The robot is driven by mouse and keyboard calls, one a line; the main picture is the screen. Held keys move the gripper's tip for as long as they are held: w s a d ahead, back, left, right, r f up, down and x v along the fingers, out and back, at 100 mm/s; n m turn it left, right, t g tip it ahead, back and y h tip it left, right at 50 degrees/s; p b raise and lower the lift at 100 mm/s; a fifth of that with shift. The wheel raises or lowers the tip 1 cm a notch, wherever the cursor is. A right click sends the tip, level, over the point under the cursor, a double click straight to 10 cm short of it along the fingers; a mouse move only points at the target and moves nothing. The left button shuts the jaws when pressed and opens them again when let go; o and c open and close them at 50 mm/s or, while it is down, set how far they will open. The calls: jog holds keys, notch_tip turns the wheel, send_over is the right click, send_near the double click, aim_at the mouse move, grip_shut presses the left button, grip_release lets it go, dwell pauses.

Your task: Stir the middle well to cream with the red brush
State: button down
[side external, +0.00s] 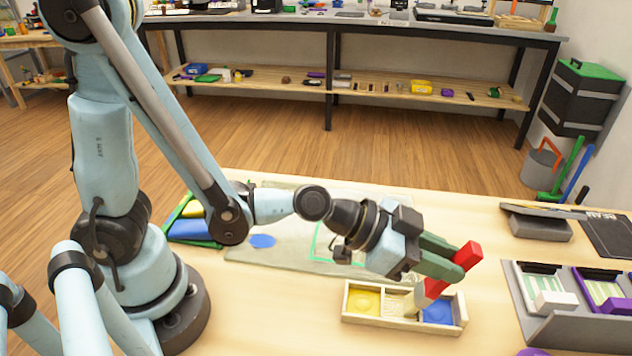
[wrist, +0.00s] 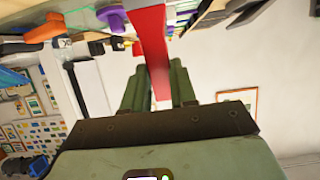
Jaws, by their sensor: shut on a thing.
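My gripper (side external: 452,262) is shut on the red brush (side external: 467,255), its green fingers pressed on the handle. In the wrist view the red handle (wrist: 152,38) runs between the two fingers. In the side view the brush tilts, its pale tip low at the left. The wooden tray (side external: 392,322) has three wells: yellow at left (side external: 364,302), pale cream in the middle (side external: 393,304) and blue at right (side external: 438,311). The tip is at the right part of the middle well, near the divider. I cannot tell how deep it sits.
A pale sheet (side external: 285,257) with a blue blob (side external: 262,241) and a green outline lies behind the tray. A grey holder (side external: 560,318) with pale blocks stands at the right. Bare table lies in front of the tray.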

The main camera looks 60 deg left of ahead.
jog(key=shift+f, duration=0.1)
jog(key=shift+a, duration=0.1)
dwell(0.3)
jog(key=shift+s+a, duration=0.9)
jog(key=shift+s, duration=0.1)
dwell(0.3)
jog(key=shift+w+d, duration=1)
jog(key=shift+w, duration=0.05)
